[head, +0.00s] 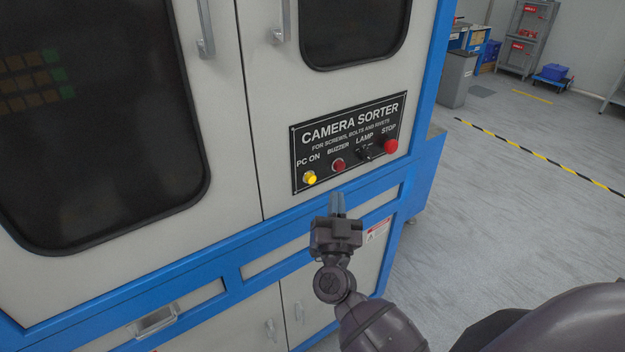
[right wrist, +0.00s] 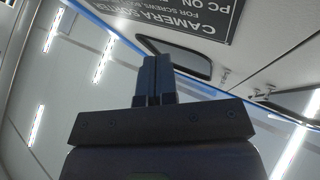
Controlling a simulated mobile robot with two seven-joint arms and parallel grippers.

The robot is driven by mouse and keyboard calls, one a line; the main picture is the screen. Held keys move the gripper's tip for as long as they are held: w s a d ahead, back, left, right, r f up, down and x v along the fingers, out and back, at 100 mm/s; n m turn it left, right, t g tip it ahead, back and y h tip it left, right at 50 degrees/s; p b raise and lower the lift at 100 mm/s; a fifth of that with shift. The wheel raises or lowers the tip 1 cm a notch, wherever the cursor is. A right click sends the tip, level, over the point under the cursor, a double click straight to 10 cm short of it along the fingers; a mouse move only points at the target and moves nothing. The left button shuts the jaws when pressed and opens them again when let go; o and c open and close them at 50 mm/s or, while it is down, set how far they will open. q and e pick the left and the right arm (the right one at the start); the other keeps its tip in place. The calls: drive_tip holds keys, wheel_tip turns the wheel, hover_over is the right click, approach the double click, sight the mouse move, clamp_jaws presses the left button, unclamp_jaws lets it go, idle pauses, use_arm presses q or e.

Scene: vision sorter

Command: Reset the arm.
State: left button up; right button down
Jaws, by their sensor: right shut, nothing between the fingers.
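My right gripper (head: 337,204) is in front of the camera sorter machine (head: 236,120), just below its black control panel (head: 349,143). Its fingers are shut with nothing between them. In the right wrist view the closed fingers (right wrist: 154,78) point up toward the machine, and the panel (right wrist: 190,14) shows upside down at the top. The panel carries a yellow PC ON button (head: 310,177), a red buzzer (head: 338,165), a black lamp switch (head: 366,153) and a red STOP button (head: 390,146). The fingers appear apart from the panel. My left gripper is not in view.
The machine has dark windows (head: 100,130), door handles (head: 205,30) and lower cabinet doors (head: 240,325). Open grey floor (head: 500,180) lies to the right, with a yellow-black floor line (head: 540,155). A shelf rack (head: 527,40) and a blue cart (head: 553,82) stand far back.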

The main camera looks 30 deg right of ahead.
idle(0.3)
drive_tip(key=a+f+n+y, duration=0.6)
drive_tip(key=a+n+y, duration=0.2)
drive_tip(key=y, duration=0.6)
drive_tip(key=s+d+f+n+g, duration=0.1)
drive_tip(key=s+f+g, duration=0.3)
drive_tip(key=s+f, duration=0.4)
drive_tip(key=s+d+f+n+g+h, duration=0.1)
drive_tip(key=s+d+f+g, duration=0.2)
drive_tip(key=s+f, duration=0.6)
drive_tip(key=shift+s+g, duration=0.4)
drive_tip(key=shift+g, duration=0.2)
drive_tip(key=shift+a+f, duration=0.1)
